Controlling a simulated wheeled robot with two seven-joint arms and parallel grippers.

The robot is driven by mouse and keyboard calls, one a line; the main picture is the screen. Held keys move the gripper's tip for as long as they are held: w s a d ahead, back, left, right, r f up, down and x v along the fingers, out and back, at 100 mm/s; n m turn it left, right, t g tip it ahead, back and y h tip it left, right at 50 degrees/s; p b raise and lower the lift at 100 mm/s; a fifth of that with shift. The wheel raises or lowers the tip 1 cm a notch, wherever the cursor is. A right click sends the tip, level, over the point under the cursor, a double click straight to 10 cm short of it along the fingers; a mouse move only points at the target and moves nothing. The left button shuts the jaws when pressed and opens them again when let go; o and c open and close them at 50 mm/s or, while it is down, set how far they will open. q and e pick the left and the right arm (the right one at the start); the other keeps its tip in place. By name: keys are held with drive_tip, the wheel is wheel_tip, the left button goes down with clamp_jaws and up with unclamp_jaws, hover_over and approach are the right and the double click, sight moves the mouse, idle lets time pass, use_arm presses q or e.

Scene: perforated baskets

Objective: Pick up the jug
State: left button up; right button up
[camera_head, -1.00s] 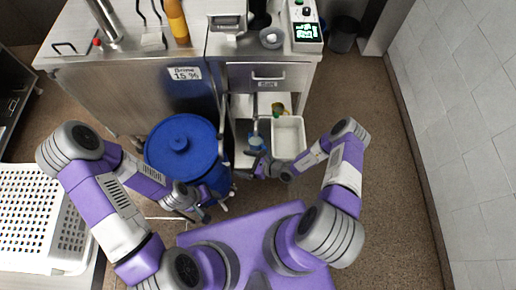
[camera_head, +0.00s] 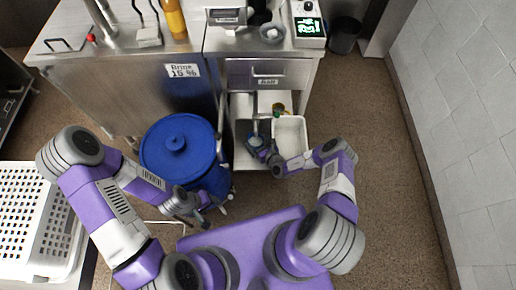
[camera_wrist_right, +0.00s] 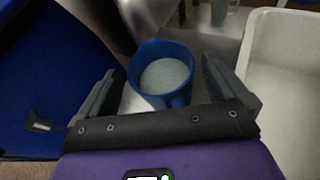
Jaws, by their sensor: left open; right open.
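The blue jug (camera_wrist_right: 168,94) shows in the right wrist view with its opening up and a pale grey content or inside. Its handle points toward my right gripper (camera_wrist_right: 163,88). That gripper is open, with one finger on each side of the jug, and gaps show between the fingers and the jug. In the head view the jug (camera_head: 252,141) is on the lower shelf of the cart, partly hidden by my right gripper (camera_head: 262,150). My left gripper (camera_head: 202,213) is open and empty in front of the blue barrel.
A large blue lidded barrel (camera_head: 178,147) stands left of the jug. A white bin (camera_head: 302,140) stands close on its right. The counter (camera_head: 120,55) and drawer (camera_head: 268,72) are above. A white perforated basket (camera_head: 35,215) is at far left. The floor at right is clear.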

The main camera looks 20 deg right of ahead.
drive_tip(key=shift+w, duration=0.1)
drive_tip(key=c, duration=1.9)
